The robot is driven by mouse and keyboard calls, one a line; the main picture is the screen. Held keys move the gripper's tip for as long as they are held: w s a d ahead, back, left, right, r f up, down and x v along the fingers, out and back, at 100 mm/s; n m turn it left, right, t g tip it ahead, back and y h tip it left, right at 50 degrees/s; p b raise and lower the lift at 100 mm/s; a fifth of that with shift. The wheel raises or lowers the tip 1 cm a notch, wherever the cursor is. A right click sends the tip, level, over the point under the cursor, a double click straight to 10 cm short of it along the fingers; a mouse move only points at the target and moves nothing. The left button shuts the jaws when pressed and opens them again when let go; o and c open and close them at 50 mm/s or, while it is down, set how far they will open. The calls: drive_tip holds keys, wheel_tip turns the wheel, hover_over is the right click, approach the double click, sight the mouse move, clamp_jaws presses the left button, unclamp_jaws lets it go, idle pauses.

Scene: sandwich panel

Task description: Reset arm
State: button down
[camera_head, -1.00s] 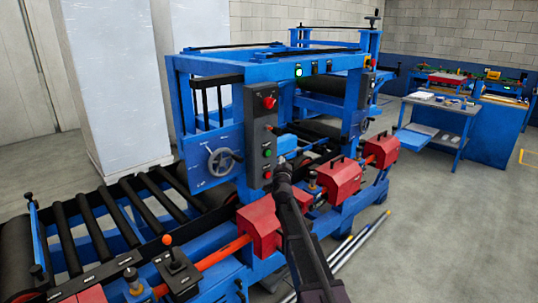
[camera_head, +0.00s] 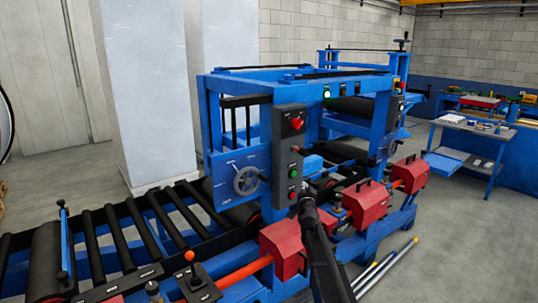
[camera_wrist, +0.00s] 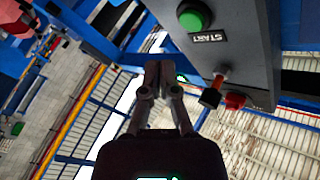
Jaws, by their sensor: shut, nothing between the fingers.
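My gripper (camera_head: 306,203) is at the end of my dark arm, in front of the lower part of the grey control panel (camera_head: 288,135) in the head view. In the wrist view my gripper (camera_wrist: 158,75) has its fingers together with nothing between them. Beside it the panel (camera_wrist: 242,50) shows a green button (camera_wrist: 194,17) labelled START, a black knob with an orange stem (camera_wrist: 213,92) and a red button (camera_wrist: 235,101). The fingertips appear apart from these controls, though the exact gap cannot be told.
The blue roller machine (camera_head: 225,165) fills the middle, with red covers (camera_head: 285,245) close to my arm. A joystick box (camera_head: 197,284) stands at the lower left. A workbench (camera_head: 478,130) is at the right. Open grey floor (camera_head: 470,240) lies at the lower right.

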drive_tip(key=s+a+f+n+g+y, duration=0.3)
drive_tip(key=s+f+n+g, duration=0.15)
drive_tip(key=s+f, duration=0.35)
drive_tip(key=s+a+f+n+g+y, duration=0.25)
drive_tip(key=s+f+g, duration=0.3)
drive_tip(key=s, duration=0.55)
drive_tip(key=s+d+f+g+h, duration=0.1)
drive_tip(key=s+d+f+g, duration=0.1)
drive_tip(key=s, duration=0.5)
drive_tip(key=s+d+f+g+h, duration=0.1)
drive_tip(key=s+g, duration=0.3)
drive_tip(key=s, duration=0.4)
drive_tip(key=s+d+f+g+h, duration=0.2)
drive_tip(key=s+f+g, duration=0.1)
drive_tip(key=s, duration=0.4)
drive_tip(key=shift+s+d+f+n, duration=0.3)
drive_tip(key=shift+s+f+n, duration=0.05)
drive_tip(key=shift+s+n, duration=0.05)
